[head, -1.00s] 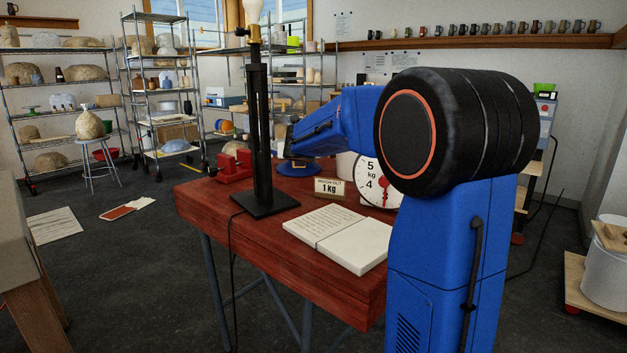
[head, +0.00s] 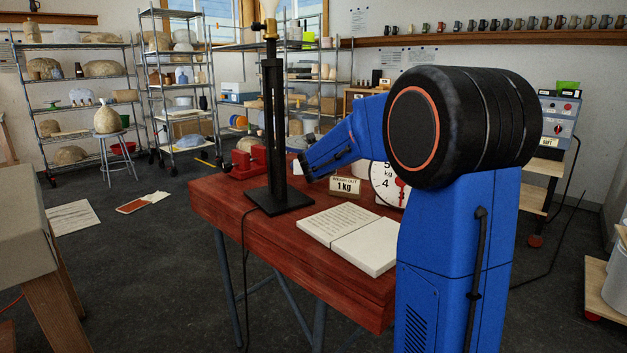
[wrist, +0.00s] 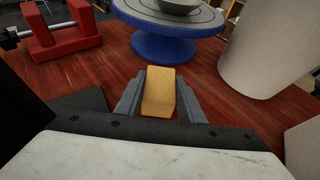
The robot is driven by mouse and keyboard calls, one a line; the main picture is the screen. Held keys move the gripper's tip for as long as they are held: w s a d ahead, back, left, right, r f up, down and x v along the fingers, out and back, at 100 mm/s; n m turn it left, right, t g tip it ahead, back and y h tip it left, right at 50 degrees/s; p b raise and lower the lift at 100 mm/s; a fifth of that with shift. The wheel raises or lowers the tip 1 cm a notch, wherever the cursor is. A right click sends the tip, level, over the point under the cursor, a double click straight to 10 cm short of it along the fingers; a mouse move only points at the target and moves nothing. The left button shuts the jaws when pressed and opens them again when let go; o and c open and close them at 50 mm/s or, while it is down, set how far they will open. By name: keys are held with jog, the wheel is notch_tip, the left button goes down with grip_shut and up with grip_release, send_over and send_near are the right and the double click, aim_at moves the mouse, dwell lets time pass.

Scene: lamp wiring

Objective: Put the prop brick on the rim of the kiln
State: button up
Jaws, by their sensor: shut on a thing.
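The prop brick, a small yellow-tan block (wrist: 159,92), sits between the two grey fingers of my gripper (wrist: 159,78) in the wrist view. My gripper is shut on it, above or near the red wooden table top. In the head view my blue arm reaches over the table, and its end lies near the black lamp stand; the brick cannot be made out there. I cannot identify the kiln or its rim in either view.
The red table (head: 290,245) carries a black lamp stand (head: 274,130), an open book (head: 352,238), a dial scale (head: 384,182) and a red vice (head: 248,160). A blue turntable (wrist: 160,40) stands beyond the brick. A grey-topped bench (head: 25,220) is at left; open floor lies between.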

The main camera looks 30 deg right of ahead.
jog(key=shift+f, duration=1.65)
jog(key=o, duration=0.8)
jog(key=shift+f, duration=0.1)
